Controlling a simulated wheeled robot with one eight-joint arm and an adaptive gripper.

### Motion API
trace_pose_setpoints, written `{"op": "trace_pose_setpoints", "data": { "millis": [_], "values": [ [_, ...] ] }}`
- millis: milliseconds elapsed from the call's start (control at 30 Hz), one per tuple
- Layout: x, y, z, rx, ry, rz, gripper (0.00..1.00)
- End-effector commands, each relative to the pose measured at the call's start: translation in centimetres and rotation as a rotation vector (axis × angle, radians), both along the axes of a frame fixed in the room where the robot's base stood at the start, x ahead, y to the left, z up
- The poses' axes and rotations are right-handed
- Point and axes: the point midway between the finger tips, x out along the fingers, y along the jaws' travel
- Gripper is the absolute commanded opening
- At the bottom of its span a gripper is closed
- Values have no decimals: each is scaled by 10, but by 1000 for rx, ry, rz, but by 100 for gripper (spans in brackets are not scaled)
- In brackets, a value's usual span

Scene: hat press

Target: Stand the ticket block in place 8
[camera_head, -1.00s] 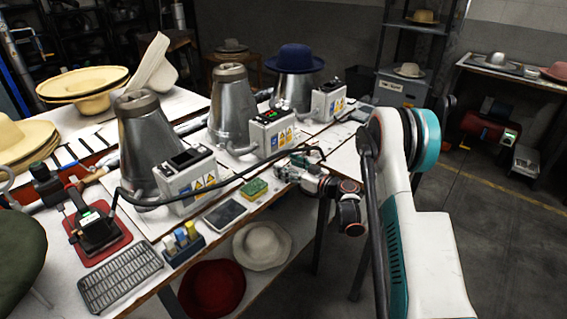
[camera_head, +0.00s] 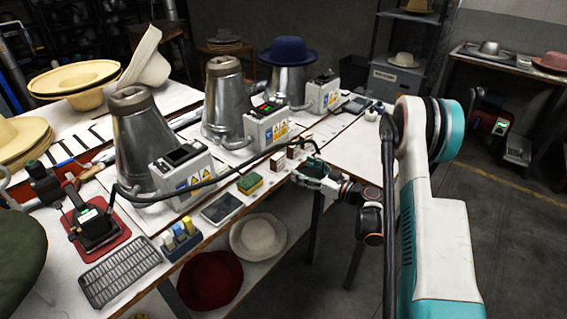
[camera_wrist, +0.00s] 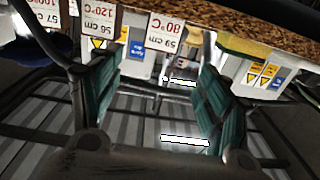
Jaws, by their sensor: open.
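My gripper (camera_head: 312,170) is by the front edge of the long bench, beside two small upright brown blocks with pale faces (camera_head: 278,162), (camera_head: 292,152). In the wrist view its green-padded fingers (camera_wrist: 160,78) stand apart with nothing between them. White cards with printed size and temperature show beyond the fingers: one reads 59 cm, 80°C (camera_wrist: 165,31), another 56 cm, 120°C (camera_wrist: 98,16). I cannot tell which of these is the ticket block. No numbered place 8 can be made out.
A green-yellow sponge (camera_head: 250,183), a flat tablet (camera_head: 221,208), a rack of coloured pieces (camera_head: 180,240) and a wire tray (camera_head: 121,277) lie along the front edge. Control boxes (camera_head: 267,127) and metal cones (camera_head: 222,105) stand behind. A black hose crosses the bench.

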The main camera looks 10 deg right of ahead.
Motion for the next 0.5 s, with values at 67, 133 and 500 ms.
{"op": "trace_pose_setpoints", "data": {
  "millis": [67,133,500],
  "values": [
    [11,10,5,0,0,4,70],
    [22,19,0,0,0,5,70],
    [56,44,0,0,0,2,70]
  ]
}}
